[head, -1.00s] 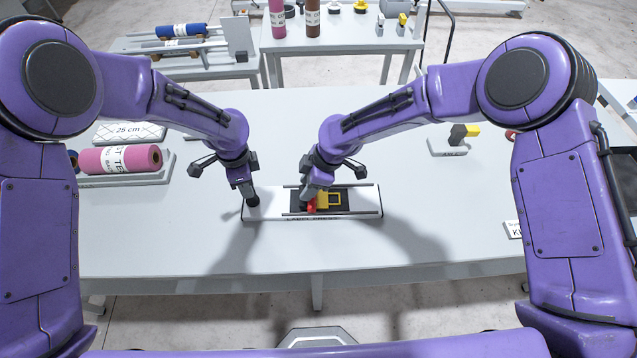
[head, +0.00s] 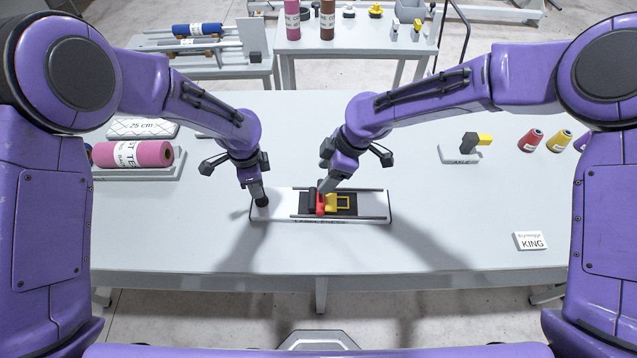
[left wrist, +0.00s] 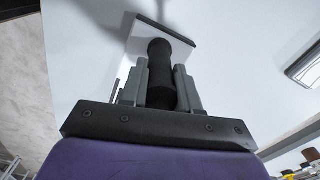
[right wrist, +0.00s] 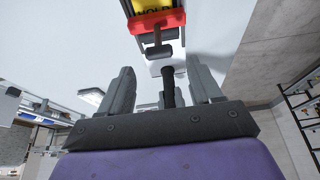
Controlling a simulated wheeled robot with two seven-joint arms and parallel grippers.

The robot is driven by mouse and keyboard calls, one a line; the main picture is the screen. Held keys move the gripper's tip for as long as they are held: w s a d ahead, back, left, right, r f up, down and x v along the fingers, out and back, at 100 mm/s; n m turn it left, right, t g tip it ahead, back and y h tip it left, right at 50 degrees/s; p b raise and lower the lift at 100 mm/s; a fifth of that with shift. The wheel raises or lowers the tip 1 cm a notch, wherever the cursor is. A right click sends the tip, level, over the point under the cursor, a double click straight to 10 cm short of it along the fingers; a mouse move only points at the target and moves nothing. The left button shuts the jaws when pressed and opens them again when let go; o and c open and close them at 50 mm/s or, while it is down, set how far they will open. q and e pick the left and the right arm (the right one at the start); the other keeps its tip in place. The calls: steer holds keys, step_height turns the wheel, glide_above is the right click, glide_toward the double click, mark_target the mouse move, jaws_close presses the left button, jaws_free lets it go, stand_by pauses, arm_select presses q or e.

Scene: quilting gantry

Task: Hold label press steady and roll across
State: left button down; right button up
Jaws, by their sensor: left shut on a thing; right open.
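The label press (head: 270,208) is a white base with two rails, a dark bed and a yellow frame (head: 344,203). A red carriage (head: 320,204) with a black part on its left sits on the bed; a dark T-shaped handle (right wrist: 158,50) shows on it in the right wrist view. My left gripper (head: 262,198) is shut on the black upright post (left wrist: 161,75) at the base's left end. My right gripper (head: 325,188) is open with nothing between its fingers, close by the red carriage; its fingers (right wrist: 158,88) also show in the right wrist view.
A pink roll (head: 135,154) on a tray and a "25 cm" block (head: 143,128) lie left. A small stand with a yellow-tipped piece (head: 462,152), red and yellow spools (head: 558,141) and a "KING" card (head: 530,241) lie right. The table around the press is clear.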

arm_select(q)
steer(key=shift+s+f, duration=0.15)
steer(key=shift+f, duration=0.05)
arm_select(e)
steer(key=v, duration=0.5)
steer(key=shift+r, duration=0.1)
arm_select(q)
steer(key=c, duration=0.8)
jaws_free()
steer(key=shift+o, duration=0.2)
steer(key=shift+a, duration=0.1)
steer(key=shift+w, duration=0.25)
arm_select(e)
steer(key=shift+w+a, duration=0.1)
steer(key=shift+a, duration=0.05)
